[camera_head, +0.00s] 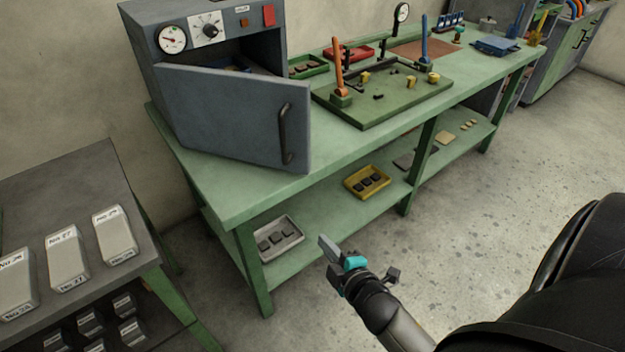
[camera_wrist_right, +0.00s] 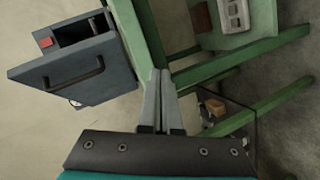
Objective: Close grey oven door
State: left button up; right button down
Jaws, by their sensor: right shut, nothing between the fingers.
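The grey oven (camera_head: 200,33) stands on the left end of the green workbench. Its grey door (camera_head: 235,115) is open, swung out toward me, with a dark vertical handle (camera_head: 285,135) near its right edge. Part of the oven's inside shows above the door. The door also shows at the upper left of the right wrist view (camera_wrist_right: 75,70). My right gripper (camera_head: 323,243) is in front of the bench, below and to the right of the door, apart from it. Its fingers (camera_wrist_right: 160,85) are together and empty. My left gripper is not in view.
The green workbench (camera_head: 210,190) carries a green fixture board (camera_head: 385,100) and small trays. Its lower shelf holds a yellow tray (camera_head: 367,181) and a grey tray (camera_head: 278,238). A side table (camera_head: 75,190) with labelled blocks stands at left. The floor at right is clear.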

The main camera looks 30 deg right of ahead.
aim_at(304, 145)
jog(key=w+d+r+n+t+b, duration=0.1)
jog(key=w+r+n+t, duration=0.1)
jog(key=r, duration=0.4)
jog(key=w+d+r+n+t+b, duration=0.1)
jog(key=r+n+t, duration=0.1)
jog(key=r, duration=0.5)
jog(key=w+d, duration=0.1)
jog(key=w, duration=0.6)
jog(key=w+d, duration=0.1)
jog(key=w, duration=0.3)
jog(key=shift+w+d+f+b, duration=0.2)
jog(key=shift+d+f+b, duration=0.05)
jog(key=shift+d+b, duration=0.15)
jog(key=shift+w+d, duration=0.35)
jog(key=shift+d, duration=0.05)
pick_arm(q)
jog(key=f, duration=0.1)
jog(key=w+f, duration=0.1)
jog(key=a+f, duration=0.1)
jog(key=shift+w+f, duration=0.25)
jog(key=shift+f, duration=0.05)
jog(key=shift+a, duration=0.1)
pick_arm(e)
jog(key=shift+d, duration=0.15)
